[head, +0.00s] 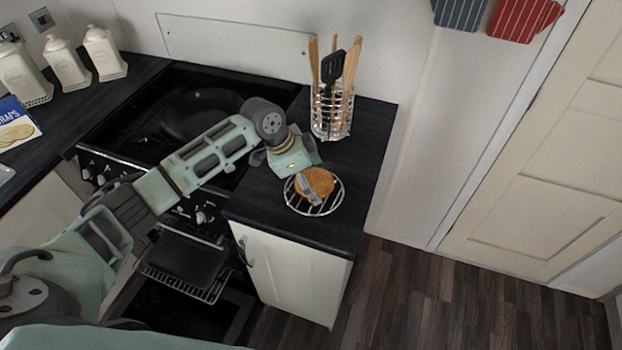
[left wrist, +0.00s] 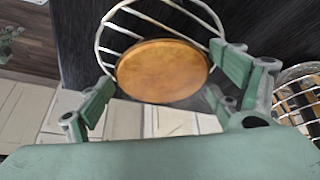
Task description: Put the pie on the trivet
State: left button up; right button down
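The round golden-brown pie (head: 319,179) is over the round wire trivet (head: 338,202) on the dark worktop right of the stove. In the left wrist view the pie (left wrist: 162,70) covers the lower part of the trivet (left wrist: 117,11). My left gripper (head: 309,187) reaches down to the pie. In the left wrist view its two fingers (left wrist: 161,92) are at opposite sides of the pie and look to touch its edge. I cannot tell whether the pie rests on the wires or hangs slightly above them. My right gripper is not in view.
A wire utensil holder (head: 331,120) with wooden tools and a black spatula stands behind the trivet. The stove (head: 175,125) lies left, its oven open below. White canisters (head: 65,62) and a blue packet (head: 17,125) are at far left. The worktop (head: 360,155) right of the trivet is bare.

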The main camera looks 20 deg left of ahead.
pick_arm(q)
jog(key=shift+o, duration=0.9)
jog(key=shift+r, duration=0.2)
jog(key=shift+a+r, duration=0.15)
jog(key=shift+r, duration=0.2)
jog(key=b+v, duration=0.2)
jog(key=v, duration=0.9)
jog(key=shift+b, duration=0.3)
jog(key=shift+s, duration=0.1)
